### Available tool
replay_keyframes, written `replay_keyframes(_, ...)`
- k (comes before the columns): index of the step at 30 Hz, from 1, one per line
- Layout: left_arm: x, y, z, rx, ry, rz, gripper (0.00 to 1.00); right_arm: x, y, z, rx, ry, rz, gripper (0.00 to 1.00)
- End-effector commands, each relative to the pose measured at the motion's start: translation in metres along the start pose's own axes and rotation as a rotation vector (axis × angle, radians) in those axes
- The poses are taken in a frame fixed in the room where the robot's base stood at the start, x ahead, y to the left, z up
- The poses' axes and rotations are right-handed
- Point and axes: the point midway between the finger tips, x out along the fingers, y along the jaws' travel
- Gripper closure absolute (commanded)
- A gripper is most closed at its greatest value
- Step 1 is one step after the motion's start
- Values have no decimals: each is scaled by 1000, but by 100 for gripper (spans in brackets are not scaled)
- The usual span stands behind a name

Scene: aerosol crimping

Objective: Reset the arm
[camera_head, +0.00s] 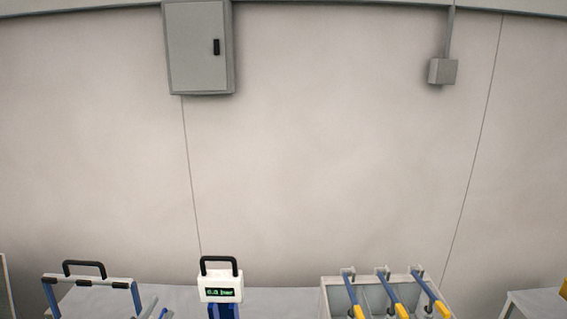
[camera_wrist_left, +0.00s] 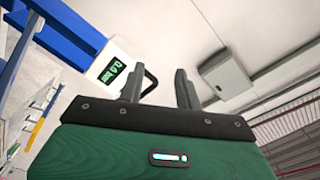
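My left gripper (camera_wrist_left: 160,88) shows in the left wrist view, with its two grey fingers apart and nothing between them. Its green body fills the bottom of that view. A white box with a green display (camera_wrist_left: 112,62) and a black handle stands behind the left finger, and the finger overlaps it in the picture; I cannot tell how far apart they are. The box also shows in the head view (camera_head: 220,283) at the bottom, on a blue support; its display ends in "bar". I cannot make out a gripper in the head view. My right gripper is in neither view.
A white-and-blue frame with a black handle (camera_head: 85,282) stands at the lower left. A rack with blue levers and yellow grips (camera_head: 386,292) stands at the lower right. A grey wall cabinet (camera_head: 198,50) and a small box (camera_head: 442,71) hang on the bare wall.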

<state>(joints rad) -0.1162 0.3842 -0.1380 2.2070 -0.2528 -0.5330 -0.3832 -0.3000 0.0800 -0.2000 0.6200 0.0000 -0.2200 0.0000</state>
Motion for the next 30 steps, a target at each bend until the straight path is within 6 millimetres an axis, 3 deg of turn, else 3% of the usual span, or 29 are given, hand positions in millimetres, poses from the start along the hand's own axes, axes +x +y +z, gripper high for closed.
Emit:
replay_keyframes(3, -39, 49, 29, -185, -207, 145, 66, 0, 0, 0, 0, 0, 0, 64)
replay_keyframes(9, -123, 121, 61, -450, -560, 367, 66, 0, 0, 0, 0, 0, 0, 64)
replay_keyframes(15, -197, 162, 68, -609, -825, 520, 66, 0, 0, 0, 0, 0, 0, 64)
replay_keyframes(21, -258, 186, 65, -710, -1031, 631, 66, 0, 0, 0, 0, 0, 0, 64)
replay_keyframes(24, -280, 199, 66, -742, -1112, 672, 66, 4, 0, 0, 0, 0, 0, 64)
replay_keyframes(30, -262, 257, 106, -731, -1118, 679, 66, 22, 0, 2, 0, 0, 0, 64)
